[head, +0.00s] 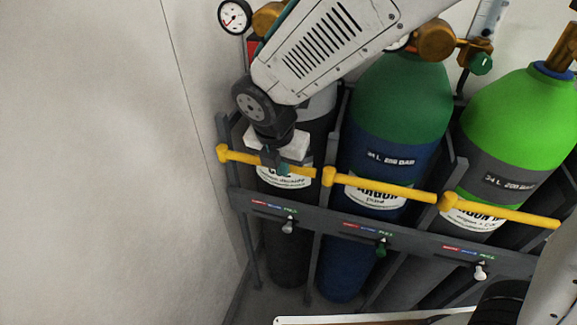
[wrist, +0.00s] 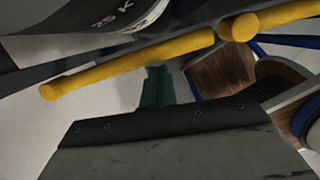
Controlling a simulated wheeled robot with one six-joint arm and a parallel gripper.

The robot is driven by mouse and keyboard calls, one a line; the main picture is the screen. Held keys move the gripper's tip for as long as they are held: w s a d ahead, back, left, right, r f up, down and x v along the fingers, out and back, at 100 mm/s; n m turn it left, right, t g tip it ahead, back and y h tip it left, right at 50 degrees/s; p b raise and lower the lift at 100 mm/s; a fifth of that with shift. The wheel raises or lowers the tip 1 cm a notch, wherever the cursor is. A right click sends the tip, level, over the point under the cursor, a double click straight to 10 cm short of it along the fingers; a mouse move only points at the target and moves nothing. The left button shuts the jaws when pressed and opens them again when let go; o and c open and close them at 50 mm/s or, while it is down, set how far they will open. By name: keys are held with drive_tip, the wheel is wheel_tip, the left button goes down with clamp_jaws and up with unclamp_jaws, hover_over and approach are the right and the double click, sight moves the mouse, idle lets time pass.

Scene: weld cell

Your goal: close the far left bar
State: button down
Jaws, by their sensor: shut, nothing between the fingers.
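The far left bar (head: 239,158) is yellow and lies across the front of the leftmost cylinder, roughly in line with the other bars. Its right end is close to the round end of the middle bar (head: 385,187). My gripper (head: 281,168) is shut and empty, right at the far left bar, and hides part of its middle. In the wrist view the teal fingertips (wrist: 156,88) are just below a yellow bar (wrist: 120,72), whose right end is near another round yellow end (wrist: 238,27). I cannot tell whether fingers and bar touch.
The dark grey rack (head: 330,223) holds the leftmost dark cylinder (head: 287,235), a blue and green cylinder (head: 400,105) and a bright green one (head: 520,110). A right bar (head: 505,215) crosses the last. Gauges and valves stand above. A pale wall (head: 100,160) is close on the left.

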drive_tip(key=shift+w, duration=0.15)
idle(0.3)
drive_tip(key=shift+r, duration=0.15)
drive_tip(key=d+v, duration=0.1)
drive_tip(key=v, duration=0.6)
drive_tip(key=s+d+r+m, duration=0.2)
drive_tip(key=s+d+m, duration=0.3)
drive_tip(key=d+m, duration=0.4)
drive_tip(key=s+d+r+m, duration=0.2)
drive_tip(key=s+d+m, duration=0.4)
drive_tip(key=d+m, duration=0.3)
drive_tip(key=s+d+r+m+g+y, duration=0.1)
drive_tip(key=s+d+r+m, duration=0.1)
drive_tip(key=s+d+m, duration=0.3)
drive_tip(key=d+m, duration=0.4)
drive_tip(key=m, duration=0.4)
drive_tip(key=shift+s+r, duration=0.35)
